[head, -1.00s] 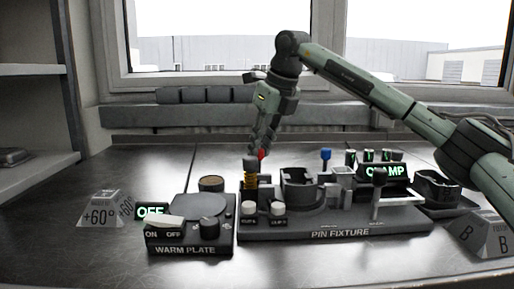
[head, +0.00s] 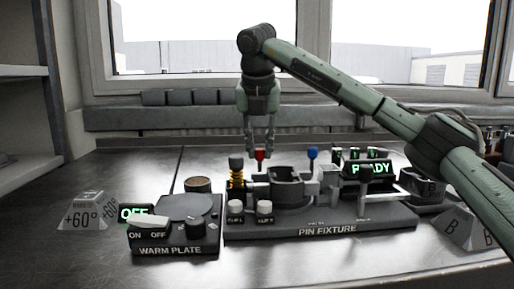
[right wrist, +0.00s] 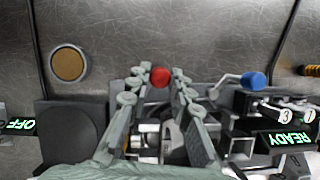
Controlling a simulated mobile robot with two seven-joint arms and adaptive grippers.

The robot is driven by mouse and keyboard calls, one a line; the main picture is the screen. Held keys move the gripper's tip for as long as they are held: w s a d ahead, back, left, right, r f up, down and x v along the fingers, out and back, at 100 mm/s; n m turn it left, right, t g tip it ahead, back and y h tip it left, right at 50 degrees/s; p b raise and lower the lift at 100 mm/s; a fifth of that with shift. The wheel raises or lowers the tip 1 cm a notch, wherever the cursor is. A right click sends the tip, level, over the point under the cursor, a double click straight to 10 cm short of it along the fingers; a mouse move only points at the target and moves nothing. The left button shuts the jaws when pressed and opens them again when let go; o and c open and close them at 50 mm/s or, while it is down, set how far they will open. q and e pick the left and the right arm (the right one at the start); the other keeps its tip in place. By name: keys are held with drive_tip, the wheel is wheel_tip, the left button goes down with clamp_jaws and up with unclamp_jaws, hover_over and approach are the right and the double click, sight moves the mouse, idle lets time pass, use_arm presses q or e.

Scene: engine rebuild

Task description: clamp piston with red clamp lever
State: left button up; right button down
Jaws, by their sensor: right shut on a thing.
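The red clamp lever (head: 260,155) stands at the back of the pin fixture (head: 325,229), its red knob up. My right gripper (head: 260,150) comes down from above and is shut on the red knob; in the right wrist view the knob (right wrist: 160,77) shows between the fingertips. A dark, round, hollow part (head: 285,183), which looks like the piston, sits in the fixture just in front of the lever. The fingers cover part of it in the right wrist view. The fixture's display (head: 371,168) reads READY in green. My left gripper is not in view.
A blue-knobbed lever (head: 312,154) stands to the right of the red one. A yellow-and-black post (head: 236,172) stands to the left. The warm plate (head: 172,235), its display reading OFF, lies left of the fixture. The bench's left front is clear.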

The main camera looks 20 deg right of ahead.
drive_tip(key=shift+s+m, duration=0.1)
drive_tip(key=shift+m, duration=0.4)
drive_tip(key=c, duration=1.4)
unclamp_jaws()
drive_tip(key=shift+d, duration=0.1)
drive_tip(key=shift+o, duration=0.2)
drive_tip(key=v, duration=1.2)
